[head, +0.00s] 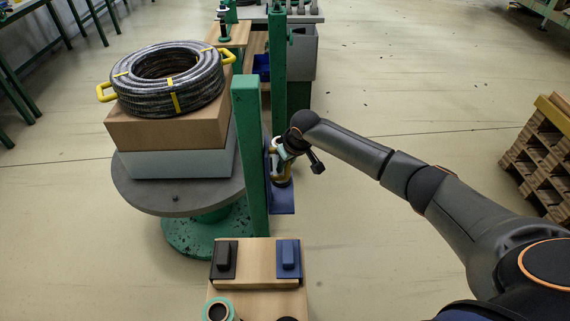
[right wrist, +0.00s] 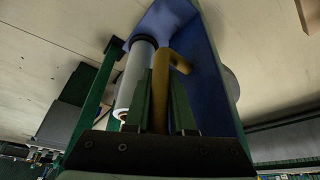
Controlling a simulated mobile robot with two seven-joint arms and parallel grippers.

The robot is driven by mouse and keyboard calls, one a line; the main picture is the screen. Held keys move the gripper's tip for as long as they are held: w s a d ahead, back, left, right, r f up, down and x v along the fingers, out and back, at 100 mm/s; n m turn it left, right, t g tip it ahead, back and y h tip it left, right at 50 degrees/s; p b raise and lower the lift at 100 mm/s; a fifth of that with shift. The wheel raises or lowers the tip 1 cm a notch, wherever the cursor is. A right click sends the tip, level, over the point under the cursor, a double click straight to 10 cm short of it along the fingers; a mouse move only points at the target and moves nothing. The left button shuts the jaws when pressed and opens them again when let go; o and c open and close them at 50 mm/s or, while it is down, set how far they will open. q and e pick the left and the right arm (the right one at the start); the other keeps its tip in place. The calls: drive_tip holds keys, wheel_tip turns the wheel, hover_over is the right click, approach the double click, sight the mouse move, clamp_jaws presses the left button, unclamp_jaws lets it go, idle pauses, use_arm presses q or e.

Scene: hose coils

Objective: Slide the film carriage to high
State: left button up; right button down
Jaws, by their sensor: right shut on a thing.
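The blue film carriage (head: 283,202) sits on the right side of the green mast (head: 250,150), partway along its visible length. In the right wrist view the carriage (right wrist: 208,65) shows as a blue plate bearing a white film roll (right wrist: 136,78) and a yellow handle (right wrist: 160,88). My right gripper (head: 284,160) is at the carriage. In the right wrist view its two green fingers (right wrist: 161,105) are on either side of the yellow handle, shut on it. In the head view the arm hides part of the carriage. My left gripper is not in view.
A turntable (head: 150,199) left of the mast bears boxes and a black hose coil (head: 168,80) with yellow handles. A wooden stand with black (head: 224,259) and blue (head: 288,258) switches is in front. Pallets (head: 540,150) stand far right. The floor between is clear.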

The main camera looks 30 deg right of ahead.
drive_tip(key=shift+w+r+p, duration=0.25)
drive_tip(key=shift+r+p, duration=0.1)
drive_tip(key=shift+r, duration=0.55)
drive_tip(key=c, duration=0.9)
unclamp_jaws()
drive_tip(key=shift+o, duration=0.7)
drive_tip(key=shift+s, duration=0.1)
drive_tip(key=shift+f, duration=0.15)
drive_tip(key=shift+s, duration=0.1)
drive_tip(key=v, duration=1.2)
drive_tip(key=shift+r+p, duration=0.25)
drive_tip(key=shift+p, duration=0.15)
drive_tip(key=shift+s, duration=0.1)
